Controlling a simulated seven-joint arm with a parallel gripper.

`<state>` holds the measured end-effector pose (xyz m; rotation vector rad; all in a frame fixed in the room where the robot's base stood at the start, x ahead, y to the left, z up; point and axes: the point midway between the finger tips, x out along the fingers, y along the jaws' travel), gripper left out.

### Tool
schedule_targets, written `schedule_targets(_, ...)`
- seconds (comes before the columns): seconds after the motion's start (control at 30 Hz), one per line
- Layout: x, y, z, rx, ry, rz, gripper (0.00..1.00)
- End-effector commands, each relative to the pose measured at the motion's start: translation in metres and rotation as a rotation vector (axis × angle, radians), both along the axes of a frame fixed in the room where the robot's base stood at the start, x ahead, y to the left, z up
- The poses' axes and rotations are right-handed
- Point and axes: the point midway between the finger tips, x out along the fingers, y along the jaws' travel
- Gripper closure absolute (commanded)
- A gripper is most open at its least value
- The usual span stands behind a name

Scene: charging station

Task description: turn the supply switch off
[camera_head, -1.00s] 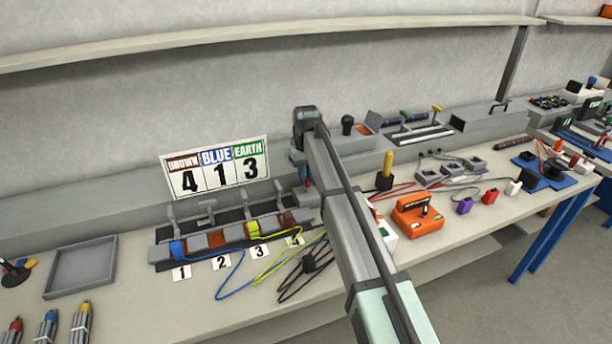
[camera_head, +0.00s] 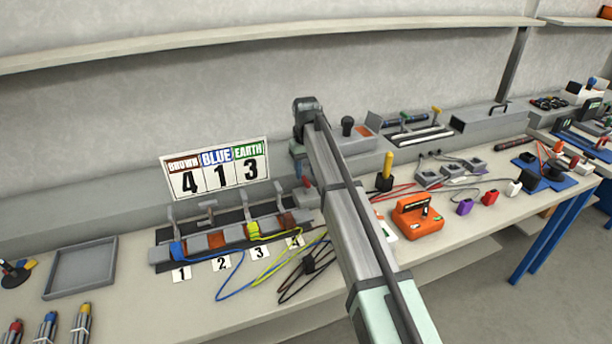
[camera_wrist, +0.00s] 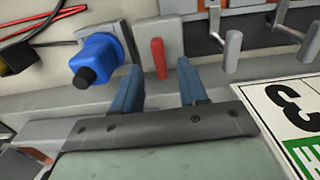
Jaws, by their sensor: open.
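A red lever (camera_wrist: 158,58), which looks like the supply switch, stands on a grey base in the wrist view. My gripper (camera_wrist: 158,75) is open, with one blue finger on each side of the lever's line. The lever shows between and just beyond the fingertips; I cannot tell any contact. In the head view a small red part (camera_head: 306,182) shows below my gripper, and my arm hides most of that spot.
A blue knob-like part (camera_wrist: 97,60) with a black end sits close left of the lever in the wrist view. Grey clamp levers (camera_wrist: 232,50) and a number sign (camera_wrist: 290,110) stand at right. In the head view, an orange device (camera_head: 417,216) lies right of my arm.

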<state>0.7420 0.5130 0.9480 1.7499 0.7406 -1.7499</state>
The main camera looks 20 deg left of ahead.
Motion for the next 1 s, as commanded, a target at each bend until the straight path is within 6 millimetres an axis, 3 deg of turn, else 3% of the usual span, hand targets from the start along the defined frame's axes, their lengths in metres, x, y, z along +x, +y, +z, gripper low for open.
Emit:
schedule_targets(0.2, 0.001, 0.001, 0.046, 0.002, -0.002, 0.000, 0.57)
schedule_targets(0.5, 0.001, 0.001, 0.093, 0.001, -0.001, 0.001, 0.57)
schedule_targets(0.7, 0.000, 0.000, 0.108, 0.000, 0.000, 0.001, 0.57)
schedule_targets(1.0, 0.000, 0.000, 0.111, 0.000, 0.000, 0.001, 0.57)
